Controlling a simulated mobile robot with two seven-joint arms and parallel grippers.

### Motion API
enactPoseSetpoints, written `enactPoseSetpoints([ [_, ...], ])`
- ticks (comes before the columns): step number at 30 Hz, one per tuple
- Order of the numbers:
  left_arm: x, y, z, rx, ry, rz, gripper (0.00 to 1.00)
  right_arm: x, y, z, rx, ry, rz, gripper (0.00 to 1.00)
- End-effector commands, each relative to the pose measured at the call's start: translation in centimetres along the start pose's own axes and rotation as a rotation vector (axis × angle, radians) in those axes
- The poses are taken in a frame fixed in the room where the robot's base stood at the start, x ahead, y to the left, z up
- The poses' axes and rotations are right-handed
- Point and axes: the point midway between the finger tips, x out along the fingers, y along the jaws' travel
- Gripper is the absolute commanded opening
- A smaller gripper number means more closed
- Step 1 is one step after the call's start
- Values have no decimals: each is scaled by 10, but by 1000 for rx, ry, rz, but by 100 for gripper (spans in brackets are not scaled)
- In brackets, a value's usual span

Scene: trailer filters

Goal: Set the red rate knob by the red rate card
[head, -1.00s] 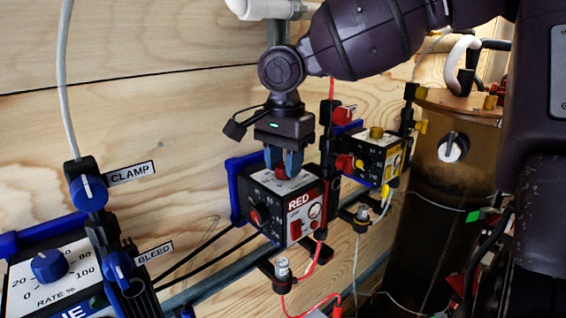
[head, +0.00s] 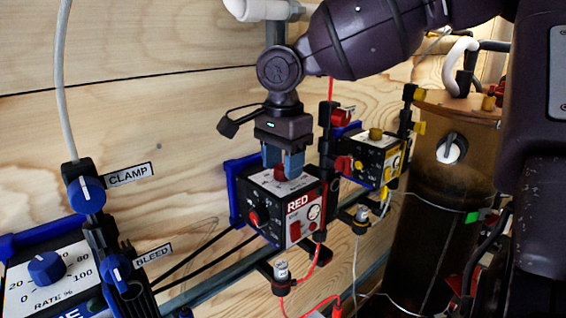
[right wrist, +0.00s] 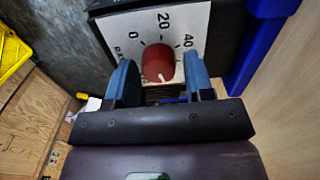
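The red rate knob (head: 281,173) is on top of the black box labelled RED (head: 268,203). In the right wrist view the red knob (right wrist: 158,63) sits on a white dial with 0, 20 and 40 showing; its white mark is near the lower right edge. My right gripper (head: 283,162) points down over the knob. Its two blue fingers (right wrist: 160,82) are apart, with visible gaps between them and the knob on both sides. I cannot make out a red rate card in these views. My left gripper is out of view.
A box with a blue rate knob (head: 48,267) is at lower left, beside the CLAMP (head: 87,194) and BLEED (head: 116,268) knobs. A yellow-marked box (head: 370,158) stands right of the red one. A brown cylinder (head: 440,190) is further right. Cables and red tubing hang near the red box.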

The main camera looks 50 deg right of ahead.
Motion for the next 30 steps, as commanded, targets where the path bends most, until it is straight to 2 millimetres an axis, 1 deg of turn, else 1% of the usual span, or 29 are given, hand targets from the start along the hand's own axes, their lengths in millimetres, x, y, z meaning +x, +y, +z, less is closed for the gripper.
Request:
enactPoseSetpoints([
  [1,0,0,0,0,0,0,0,0,0,0,0,0,1,56],
  [2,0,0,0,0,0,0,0,0,0,0,0,0,2,60],
  [10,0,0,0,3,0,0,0,1,1,0,0,-1,4,60],
  [14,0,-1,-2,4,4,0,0,-7,1,0,0,-1,2,60],
  [17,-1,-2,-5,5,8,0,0,-21,1,0,0,-1,-1,60],
  [24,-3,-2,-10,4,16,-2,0,-66,0,0,1,0,-2,60],
  [30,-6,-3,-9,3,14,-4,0,-94,0,0,0,0,1,60],
])
